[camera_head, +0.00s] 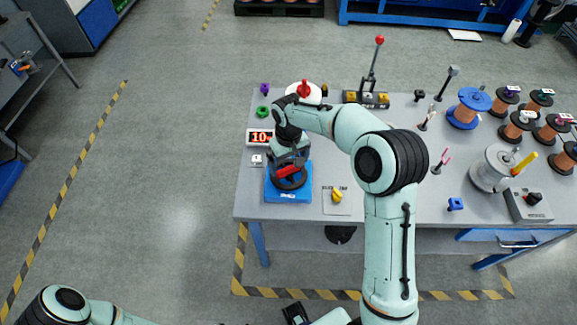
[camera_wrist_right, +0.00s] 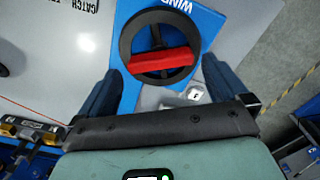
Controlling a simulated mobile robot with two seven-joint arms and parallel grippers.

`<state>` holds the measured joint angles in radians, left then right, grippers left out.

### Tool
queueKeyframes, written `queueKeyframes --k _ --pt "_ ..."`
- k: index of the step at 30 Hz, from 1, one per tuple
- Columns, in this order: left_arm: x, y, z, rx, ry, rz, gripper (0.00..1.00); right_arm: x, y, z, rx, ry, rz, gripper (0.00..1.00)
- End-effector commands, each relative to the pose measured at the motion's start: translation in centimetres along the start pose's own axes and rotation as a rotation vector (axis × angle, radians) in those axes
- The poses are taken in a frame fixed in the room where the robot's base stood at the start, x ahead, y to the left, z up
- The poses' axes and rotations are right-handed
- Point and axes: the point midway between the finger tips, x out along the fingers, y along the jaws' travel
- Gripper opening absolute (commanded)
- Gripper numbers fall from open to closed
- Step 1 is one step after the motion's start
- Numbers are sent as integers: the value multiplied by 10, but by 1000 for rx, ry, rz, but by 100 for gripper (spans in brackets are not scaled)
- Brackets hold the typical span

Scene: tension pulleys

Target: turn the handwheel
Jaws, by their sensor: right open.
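The handwheel (camera_head: 287,185) is a dark ring with a red crossbar, mounted on a blue base plate (camera_head: 301,194) near the table's left front. In the right wrist view the handwheel (camera_wrist_right: 123,46) lies ahead of the gripper, with its red bar (camera_wrist_right: 160,60) running nearly across the picture. My right gripper (camera_wrist_right: 161,80) is open, its two dark fingers apart on either side of the near part of the wheel. Nothing is held. In the head view the right gripper (camera_head: 290,163) is over the wheel and partly hides it.
A display reading 10 (camera_head: 259,137) stands behind the wheel. A yellow knob (camera_head: 337,195) sits on a plate to its right. A red mushroom button (camera_head: 304,88) is partly behind my arm. Several spools, including a blue one (camera_head: 468,108), stand at the right.

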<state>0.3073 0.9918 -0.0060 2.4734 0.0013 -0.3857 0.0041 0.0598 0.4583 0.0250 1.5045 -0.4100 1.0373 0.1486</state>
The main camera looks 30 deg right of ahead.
Motion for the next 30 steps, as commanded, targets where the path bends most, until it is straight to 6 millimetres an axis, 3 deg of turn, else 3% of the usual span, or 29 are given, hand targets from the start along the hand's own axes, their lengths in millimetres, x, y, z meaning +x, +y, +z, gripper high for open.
queueKeyframes --k 6,17,21,30 --pt "2 -1 0 0 0 0 0 24 0 0 2 -1 -1 100" --pt "2 -1 0 0 0 0 0 28 0 0 1 1 -1 100" --pt "2 -1 0 0 0 0 0 28 0 0 1 1 -1 58" --pt "2 -1 0 0 -1 0 0 28 0 0 129 1 0 59"
